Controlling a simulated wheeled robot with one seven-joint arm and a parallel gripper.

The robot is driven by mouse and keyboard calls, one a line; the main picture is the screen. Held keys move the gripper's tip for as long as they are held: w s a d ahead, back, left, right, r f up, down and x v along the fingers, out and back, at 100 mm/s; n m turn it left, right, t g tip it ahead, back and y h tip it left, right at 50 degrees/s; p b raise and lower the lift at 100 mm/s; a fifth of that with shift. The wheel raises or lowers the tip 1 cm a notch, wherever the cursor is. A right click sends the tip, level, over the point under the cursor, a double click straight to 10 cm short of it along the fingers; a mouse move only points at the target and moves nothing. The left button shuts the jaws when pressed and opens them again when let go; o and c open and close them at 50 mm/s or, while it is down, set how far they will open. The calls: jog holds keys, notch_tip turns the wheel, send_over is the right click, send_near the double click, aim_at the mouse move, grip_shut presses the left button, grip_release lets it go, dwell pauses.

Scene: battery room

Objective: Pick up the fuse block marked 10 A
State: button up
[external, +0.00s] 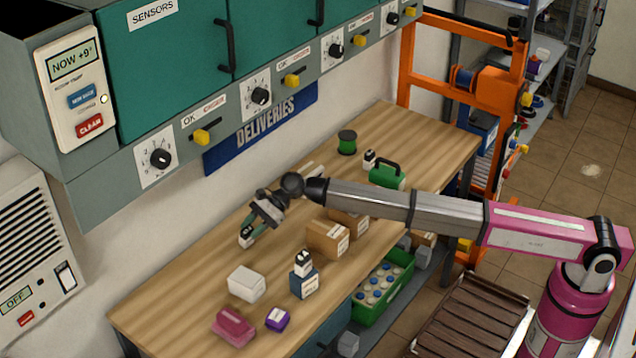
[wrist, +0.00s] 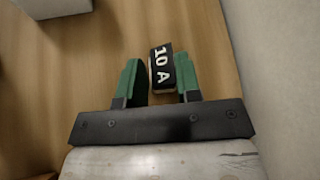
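The fuse block (wrist: 160,69) is small and dark, with a white "10 A" label facing up in the wrist view. My gripper (wrist: 157,72) has green fingers, one on each side of the block. The fingers are apart, with the block between their tips and slightly turned. A narrow gap shows on its left; I cannot tell whether the right finger touches it. In the external view my gripper (external: 248,233) points down low over the wooden workbench, and the pale end of the fuse block (external: 245,241) shows below the fingers.
Teal cabinets (external: 170,70) overhang the back.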

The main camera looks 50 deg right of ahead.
jog(key=shift+c, duration=0.5)
jog(key=shift+r, duration=0.1)
